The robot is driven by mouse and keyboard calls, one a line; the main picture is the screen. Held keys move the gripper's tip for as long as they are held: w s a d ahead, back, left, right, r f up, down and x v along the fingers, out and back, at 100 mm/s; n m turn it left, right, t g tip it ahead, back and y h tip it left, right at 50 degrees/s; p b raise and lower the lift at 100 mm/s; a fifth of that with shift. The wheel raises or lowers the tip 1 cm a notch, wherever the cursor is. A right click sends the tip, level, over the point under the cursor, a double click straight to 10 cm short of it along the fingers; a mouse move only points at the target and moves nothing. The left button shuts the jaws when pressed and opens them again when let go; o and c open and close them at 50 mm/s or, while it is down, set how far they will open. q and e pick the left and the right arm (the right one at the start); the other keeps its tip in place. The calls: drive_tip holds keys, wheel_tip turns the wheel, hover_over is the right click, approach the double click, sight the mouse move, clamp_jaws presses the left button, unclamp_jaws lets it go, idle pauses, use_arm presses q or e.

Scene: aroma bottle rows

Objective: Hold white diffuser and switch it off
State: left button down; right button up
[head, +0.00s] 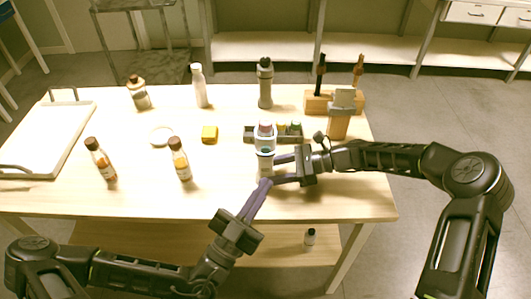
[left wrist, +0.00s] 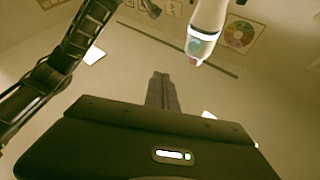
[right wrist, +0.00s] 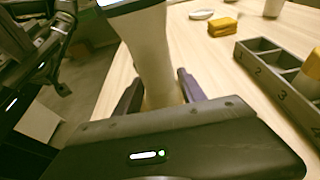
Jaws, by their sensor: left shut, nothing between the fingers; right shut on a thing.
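The white diffuser (head: 264,141) stands upright near the table's front middle, with a glowing band near its top. My right gripper (head: 270,172) is shut on its lower body from the right. In the right wrist view the pale diffuser body (right wrist: 150,55) is between the fingers. My left gripper (head: 267,182) is shut and empty, its tips in front of and below the diffuser's top. In the left wrist view the shut fingers (left wrist: 160,78) point up. The diffuser's top (left wrist: 204,38), with a teal lit part, shows apart from them.
A grey numbered rack (head: 250,133) stands just behind the diffuser. Amber bottles (head: 180,160), a yellow block (head: 209,134), a white dish (head: 161,136) and a white tray (head: 40,140) are left. A wooden tool block (head: 318,104) is at the back right. The front right table is clear.

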sight(262, 162)
use_arm(q)
drive_tip(key=w, duration=0.7)
use_arm(e)
drive_tip(key=shift+f, duration=0.1)
use_arm(q)
drive_tip(key=shift+w, duration=0.25)
idle(1.7)
drive_tip(key=shift+w, duration=0.3)
drive_tip(key=shift+s, duration=0.5)
idle(0.4)
drive_tip(key=s, duration=0.6)
